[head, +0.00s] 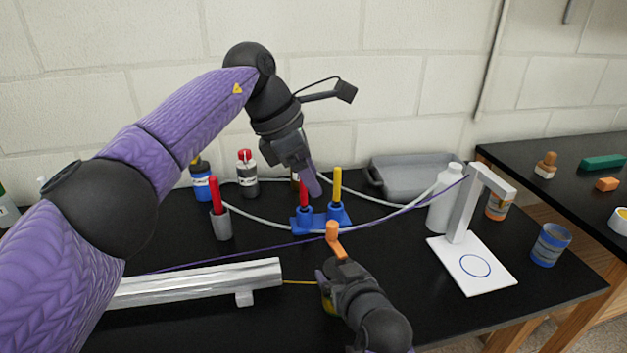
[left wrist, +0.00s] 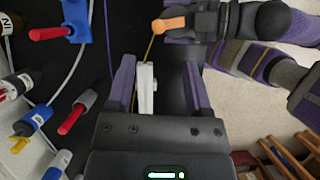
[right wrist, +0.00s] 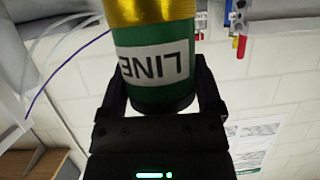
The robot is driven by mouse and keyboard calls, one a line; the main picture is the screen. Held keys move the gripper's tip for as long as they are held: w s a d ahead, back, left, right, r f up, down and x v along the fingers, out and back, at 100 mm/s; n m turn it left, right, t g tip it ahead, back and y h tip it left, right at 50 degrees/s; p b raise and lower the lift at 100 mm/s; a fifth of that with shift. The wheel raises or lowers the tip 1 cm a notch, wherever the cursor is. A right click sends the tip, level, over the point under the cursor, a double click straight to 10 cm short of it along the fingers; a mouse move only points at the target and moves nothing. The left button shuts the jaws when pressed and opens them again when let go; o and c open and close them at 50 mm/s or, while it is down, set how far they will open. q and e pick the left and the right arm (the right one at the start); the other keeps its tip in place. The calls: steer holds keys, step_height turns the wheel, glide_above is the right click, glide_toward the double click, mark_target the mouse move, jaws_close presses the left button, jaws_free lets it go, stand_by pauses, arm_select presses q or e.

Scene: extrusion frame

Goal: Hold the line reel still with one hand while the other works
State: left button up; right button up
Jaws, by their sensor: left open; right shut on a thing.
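The line reel (right wrist: 160,65), green with gold-yellow line and a white "LINE" label, sits between the fingers of my right gripper (right wrist: 162,95), which is shut on it. In the head view the reel (head: 327,299) is mostly hidden by that gripper, low at centre. Yellow line (head: 301,282) runs left from it to the end of a silver tube (head: 200,282). My left gripper (head: 311,180) is open and empty, higher up and apart from the reel. In the left wrist view the yellow line (left wrist: 150,48) passes beyond its purple fingers.
A blue stand (head: 318,219) with red and yellow handles is below my left gripper. A grey cup (head: 221,224), bottles and a grey tray (head: 415,176) are behind. A white stand (head: 476,278) is at right. A purple cord crosses the table.

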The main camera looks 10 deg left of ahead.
arm_select(q)
steer(key=d+f+h, duration=0.2)
steer(key=f, duration=0.1)
steer(key=d+f+h, duration=0.2)
steer(key=d, duration=0.1)
steer(key=shift+f+t, duration=0.3)
steer(key=shift+f, duration=0.1)
steer(key=d+f+t+h, duration=0.1)
steer(key=f+t+h, duration=0.1)
steer(key=h, duration=0.1)
steer(key=n+t+h, duration=0.1)
steer(key=n+t, duration=0.5)
steer(key=t, duration=0.3)
glide_toward(337, 223)
steer(key=x, duration=1.1)
steer(key=shift+w+f, duration=0.35)
steer(key=shift+w, duration=0.1)
jaws_close()
